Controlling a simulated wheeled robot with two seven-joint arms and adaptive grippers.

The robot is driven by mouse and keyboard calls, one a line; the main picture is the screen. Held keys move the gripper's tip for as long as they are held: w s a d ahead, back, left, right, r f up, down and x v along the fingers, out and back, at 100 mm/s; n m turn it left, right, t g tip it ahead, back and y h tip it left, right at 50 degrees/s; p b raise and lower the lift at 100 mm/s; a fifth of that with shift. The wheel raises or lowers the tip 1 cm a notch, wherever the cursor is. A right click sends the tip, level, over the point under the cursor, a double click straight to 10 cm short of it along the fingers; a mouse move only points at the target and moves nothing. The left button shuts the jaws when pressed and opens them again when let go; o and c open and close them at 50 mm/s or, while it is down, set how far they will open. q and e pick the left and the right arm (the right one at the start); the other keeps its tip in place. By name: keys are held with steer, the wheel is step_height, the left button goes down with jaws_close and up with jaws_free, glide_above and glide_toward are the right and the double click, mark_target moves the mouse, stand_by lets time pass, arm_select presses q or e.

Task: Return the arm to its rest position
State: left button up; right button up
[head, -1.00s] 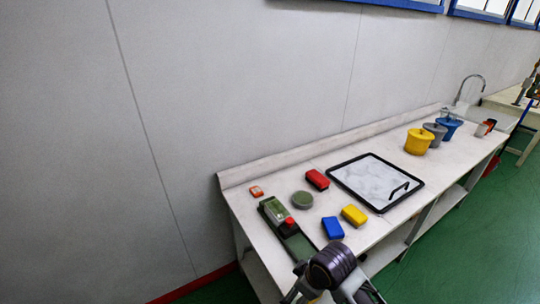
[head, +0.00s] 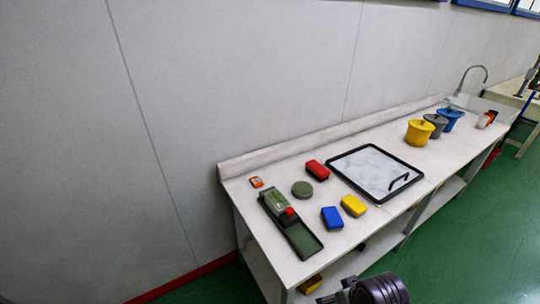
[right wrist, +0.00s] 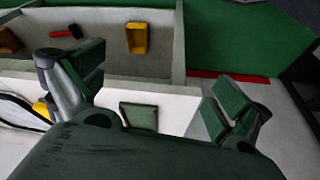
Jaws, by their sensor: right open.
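My right arm (head: 380,290) shows only as a dark rounded link at the bottom edge of the head view, in front of the bench. Its gripper is out of that view. In the right wrist view my right gripper (right wrist: 156,86) is open, its two dark green finger pads wide apart with nothing between them. My left arm and gripper are not in view.
A white bench (head: 238,190) holds a green tray (head: 304,243), red (head: 317,169), blue (head: 332,218) and yellow (head: 353,205) blocks, and a black-rimmed tray (head: 416,177). Pots, including a yellow one (head: 418,133), stand farther back. The green floor (head: 450,260) is clear.

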steer(key=s+d+f+m+g, duration=0.1)
steer(key=s+f, duration=0.1)
steer(key=f, duration=1.5)
steer(key=s+d+f+g, duration=0.1)
steer(key=s+d+f, duration=0.15)
steer(key=f, duration=1.45)
steer(key=s+d+f, duration=0.3)
steer(key=s+f, duration=1.7)
steer(key=s, duration=0.2)
steer(key=shift+g+h+b, duration=0.3)
steer(key=shift+g+h, duration=0.1)
steer(key=shift+s+d, duration=0.1)
